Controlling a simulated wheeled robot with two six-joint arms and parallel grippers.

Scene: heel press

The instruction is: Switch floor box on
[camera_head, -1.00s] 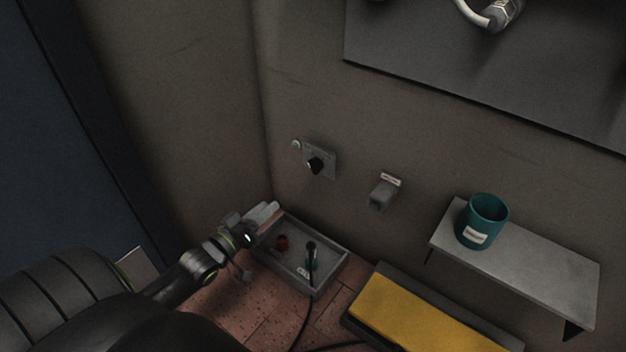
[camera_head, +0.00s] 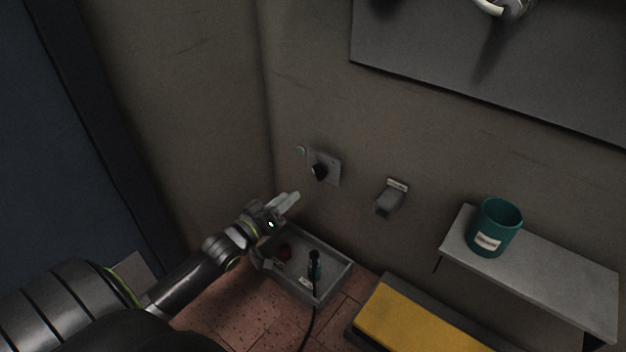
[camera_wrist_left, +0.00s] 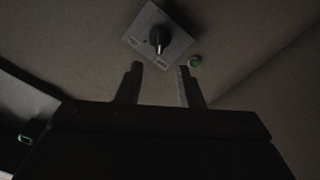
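A grey open-topped floor box (camera_head: 338,285) stands on the brick floor against the wall. Inside are a dark red round part (camera_head: 285,251) and a black plug-like part (camera_head: 314,262) with a cable. On the wall above is a grey plate (camera_head: 332,165) with a black rotary knob (camera_head: 319,172); a small pale green lamp (camera_head: 300,151) sits beside it. My left gripper (camera_head: 287,202) is above the box and below the knob, touching neither visibly. In the left wrist view its fingers (camera_wrist_left: 159,84) are apart and empty, pointing toward the knob (camera_wrist_left: 158,38).
A small grey wall fitting (camera_head: 390,200) is right of the plate. A shelf (camera_head: 560,262) holding a teal cup (camera_head: 495,226) juts out farther right. A yellow-topped block (camera_head: 415,322) lies on the floor. A dark panel (camera_head: 480,75) hangs above.

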